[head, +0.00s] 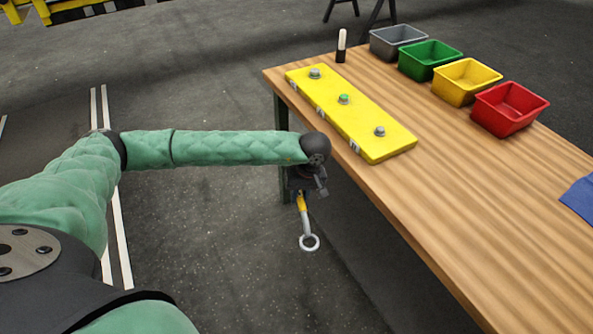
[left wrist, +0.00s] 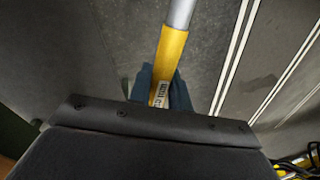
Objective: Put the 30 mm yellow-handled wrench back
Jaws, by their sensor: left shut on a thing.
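The yellow-handled wrench (head: 302,204) hangs from my left gripper (head: 303,188), its silver ring end pointing down over the floor beside the table's left edge. In the left wrist view the yellow handle (left wrist: 171,55) with a white label runs up between the blue fingers of my left gripper (left wrist: 160,88), which is shut on it. The label is too small to read for size. The wrench touches nothing else that I can see. My right gripper is not in view.
The wooden table (head: 450,220) carries a yellow board (head: 362,126) with several bolts, a marker (head: 341,46), and grey (head: 398,40), green (head: 430,58), yellow (head: 466,80) and red (head: 509,107) bins. A blue cloth-like item (head: 579,198) lies at right. The table's front stretch is clear.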

